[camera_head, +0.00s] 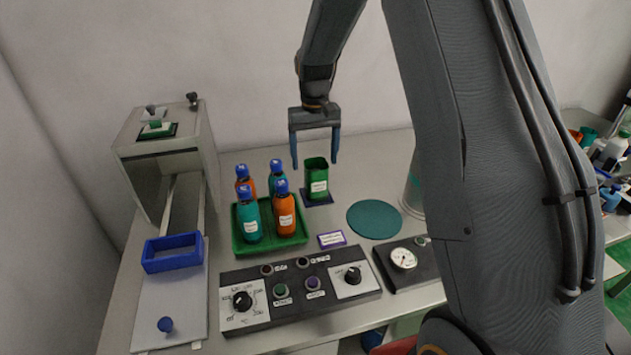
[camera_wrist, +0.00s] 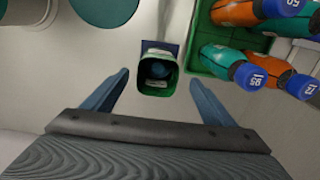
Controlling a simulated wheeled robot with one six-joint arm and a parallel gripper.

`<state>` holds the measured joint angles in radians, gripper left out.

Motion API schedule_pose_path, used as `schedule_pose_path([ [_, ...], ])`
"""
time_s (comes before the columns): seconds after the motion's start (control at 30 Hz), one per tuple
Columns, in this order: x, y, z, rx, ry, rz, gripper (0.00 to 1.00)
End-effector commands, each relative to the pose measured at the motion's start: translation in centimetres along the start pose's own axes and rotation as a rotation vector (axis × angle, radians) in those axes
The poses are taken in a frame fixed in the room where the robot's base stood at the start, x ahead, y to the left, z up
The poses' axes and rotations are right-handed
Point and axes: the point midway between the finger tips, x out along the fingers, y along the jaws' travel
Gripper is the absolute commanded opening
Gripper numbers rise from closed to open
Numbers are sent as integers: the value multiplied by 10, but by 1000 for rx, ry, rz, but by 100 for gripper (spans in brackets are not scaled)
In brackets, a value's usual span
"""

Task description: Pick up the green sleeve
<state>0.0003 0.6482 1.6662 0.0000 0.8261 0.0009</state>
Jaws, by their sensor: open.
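The green sleeve (camera_head: 316,179) stands upright on a small dark blue pad (camera_head: 318,199) on the metal table, with a white label on its front. In the wrist view, the sleeve (camera_wrist: 158,75) is seen from above, its open top facing the camera. My gripper (camera_head: 315,166) is open and empty, its two blue fingers pointing down, above and around the level of the sleeve's top in the head view. In the wrist view, my gripper (camera_wrist: 158,78) has its fingers spread to either side of the sleeve, apart from it.
A green tray (camera_head: 243,247) with several teal and orange bottles stands left of the sleeve. A teal disc (camera_head: 374,219) lies at right. A control panel (camera_head: 300,292) and a gauge box (camera_head: 408,263) are in front. A box-shaped machine (camera_head: 168,150) with a blue frame (camera_head: 172,252) stands at left.

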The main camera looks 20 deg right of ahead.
Motion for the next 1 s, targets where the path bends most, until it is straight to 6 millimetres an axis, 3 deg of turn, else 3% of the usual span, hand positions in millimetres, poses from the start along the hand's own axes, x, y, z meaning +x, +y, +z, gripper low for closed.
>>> schedule_pose_path([
  [0.7,72,4,1,-2,-3,0,79],
  [1.0,79,4,0,-1,-1,0,79],
])
